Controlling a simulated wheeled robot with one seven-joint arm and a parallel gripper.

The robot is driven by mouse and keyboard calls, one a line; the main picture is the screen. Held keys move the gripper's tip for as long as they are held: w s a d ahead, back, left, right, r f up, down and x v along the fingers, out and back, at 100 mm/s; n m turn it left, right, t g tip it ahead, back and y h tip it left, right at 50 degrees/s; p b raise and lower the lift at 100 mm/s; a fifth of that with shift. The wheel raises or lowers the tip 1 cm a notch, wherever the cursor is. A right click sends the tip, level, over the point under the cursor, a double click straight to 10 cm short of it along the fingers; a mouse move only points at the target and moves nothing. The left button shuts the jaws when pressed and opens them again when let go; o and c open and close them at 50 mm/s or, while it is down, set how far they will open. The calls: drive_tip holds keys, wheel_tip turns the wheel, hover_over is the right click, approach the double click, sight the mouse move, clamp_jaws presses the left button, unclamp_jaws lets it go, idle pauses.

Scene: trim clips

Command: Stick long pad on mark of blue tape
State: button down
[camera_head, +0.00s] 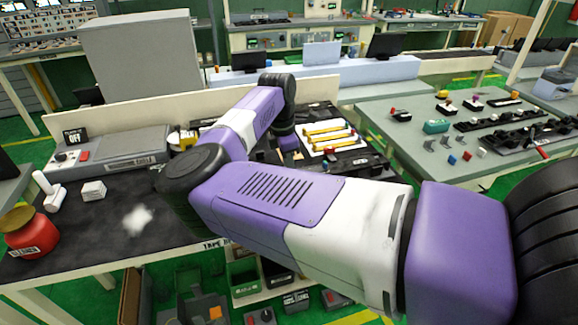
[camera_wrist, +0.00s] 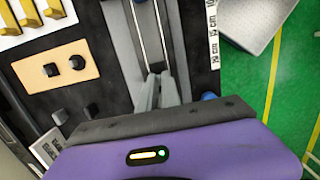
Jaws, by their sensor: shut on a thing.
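My gripper (camera_wrist: 157,92) points down over a grey channelled part (camera_wrist: 122,45) on the dark bench mat in the wrist view. Its two grey fingers are close together on a small dark piece (camera_wrist: 156,67); most of that piece is hidden, so I cannot tell whether it is the long pad. A bit of blue (camera_wrist: 208,97), possibly blue tape, shows just right of the fingers, partly behind my gripper's body. Another blue spot (camera_wrist: 140,1) is at the top edge. In the head view my fingers are hidden behind my arm.
A white tray with yellow bars (camera_head: 325,135) lies beside the work spot. A tan plate with dark knobs (camera_wrist: 57,67) is left of the channel, and a ruler strip (camera_wrist: 212,35) right of it. A red jar (camera_head: 27,235) stands at the bench's left end.

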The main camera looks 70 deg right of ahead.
idle(0.4)
drive_tip(key=c, duration=1.5)
unclamp_jaws()
drive_tip(key=r, duration=0.2)
drive_tip(key=r+b, duration=0.1)
drive_tip(key=r, duration=0.4)
drive_tip(key=shift+w+a+r+b, duration=0.3)
drive_tip(key=shift+w+r, duration=0.05)
